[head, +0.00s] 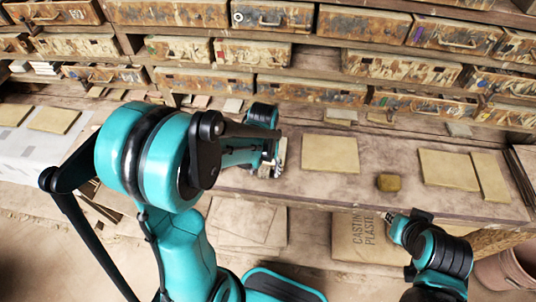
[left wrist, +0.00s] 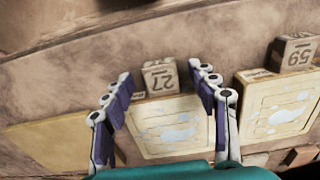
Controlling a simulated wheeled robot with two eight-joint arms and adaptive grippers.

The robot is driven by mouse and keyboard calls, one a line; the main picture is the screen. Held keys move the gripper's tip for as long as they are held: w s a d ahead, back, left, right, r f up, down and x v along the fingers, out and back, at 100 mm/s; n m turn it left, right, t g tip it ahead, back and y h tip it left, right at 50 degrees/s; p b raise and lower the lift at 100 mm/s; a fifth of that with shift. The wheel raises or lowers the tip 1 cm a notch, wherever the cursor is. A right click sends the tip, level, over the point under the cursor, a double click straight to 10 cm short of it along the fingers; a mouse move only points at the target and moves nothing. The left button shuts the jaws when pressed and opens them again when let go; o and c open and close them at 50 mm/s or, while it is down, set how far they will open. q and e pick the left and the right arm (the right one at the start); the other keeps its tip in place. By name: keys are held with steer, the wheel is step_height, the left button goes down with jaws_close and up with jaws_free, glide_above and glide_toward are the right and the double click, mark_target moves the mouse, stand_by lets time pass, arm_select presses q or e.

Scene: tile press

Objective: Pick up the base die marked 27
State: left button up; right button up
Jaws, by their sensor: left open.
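The base die marked 27 (left wrist: 159,77) is a small pale cube with dark digits. In the left wrist view it sits at the far edge of a pale, wooden-looking block (left wrist: 165,130) with light blue patches. My left gripper (left wrist: 160,72) is open, with one finger on each side of the die and a gap to it visible on both sides. In the head view my left gripper (head: 270,158) is low over the bench, and my own arm hides the die there. My right gripper (head: 390,218) is at the bench's front edge; its fingers are too small to read.
A die marked 59 (left wrist: 296,52) sits on a similar block (left wrist: 275,105) to the right. Worn drawers (head: 380,68) line the back.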

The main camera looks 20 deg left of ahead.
arm_select(q)
jaws_close()
steer(key=shift+r, duration=0.1)
stand_by(0.3)
